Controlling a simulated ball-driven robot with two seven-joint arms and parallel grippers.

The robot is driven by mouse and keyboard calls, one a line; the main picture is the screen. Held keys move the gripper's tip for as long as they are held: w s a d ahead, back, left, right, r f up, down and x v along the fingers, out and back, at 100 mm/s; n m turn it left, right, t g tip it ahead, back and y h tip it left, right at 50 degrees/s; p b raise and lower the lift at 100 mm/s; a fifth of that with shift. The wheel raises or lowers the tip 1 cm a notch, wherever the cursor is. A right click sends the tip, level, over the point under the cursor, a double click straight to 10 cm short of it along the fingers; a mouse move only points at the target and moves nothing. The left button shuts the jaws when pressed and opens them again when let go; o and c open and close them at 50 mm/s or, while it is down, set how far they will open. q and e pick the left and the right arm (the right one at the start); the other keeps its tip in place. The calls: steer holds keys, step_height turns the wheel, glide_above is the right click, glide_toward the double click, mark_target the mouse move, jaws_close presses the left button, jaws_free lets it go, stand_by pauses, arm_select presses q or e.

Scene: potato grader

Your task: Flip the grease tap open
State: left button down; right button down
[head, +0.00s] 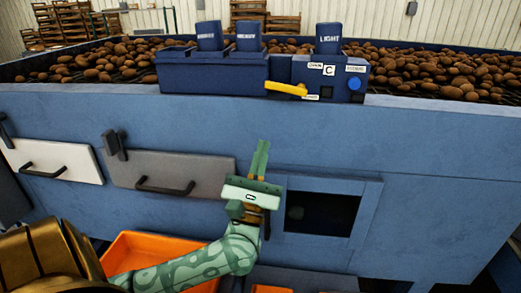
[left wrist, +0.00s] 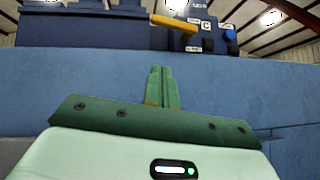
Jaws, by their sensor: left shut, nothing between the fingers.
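The grease tap appears as a yellow lever (head: 287,89) on the dark blue control box (head: 318,78) on top of the grader's front wall. The lever lies nearly level, its free end to the left. It also shows in the left wrist view (left wrist: 174,23), near the top. Small labels sit around it, too small to read fully. My left gripper (head: 263,146) is green, pointing up, with its fingers together and empty. It is below the lever and apart from it, in front of the blue wall. My right gripper is not in view.
A blue button (head: 354,84) sits right of the lever. A box with labelled caps (head: 212,72) stands to its left. Potatoes (head: 440,68) lie behind. Below are drawer handles (head: 165,187), a dark opening (head: 322,213) and an orange crate (head: 130,247). The wall between gripper and lever is clear.

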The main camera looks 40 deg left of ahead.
mark_target(286, 86)
arm_select(q)
steer(key=w+r+p, duration=0.1)
steer(key=r, duration=0.1)
steer(key=w+a+r+p, duration=0.1)
steer(key=w+r, duration=0.1)
steer(key=r, duration=0.1)
steer(key=w+r+p, duration=0.1)
steer(key=r+p, duration=0.1)
steer(key=r, duration=0.1)
steer(key=shift+w+a, duration=0.25)
steer(key=shift+w, duration=0.1)
steer(key=shift+d+r, duration=0.15)
steer(key=shift+r, duration=0.15)
steer(key=shift+w, duration=0.1)
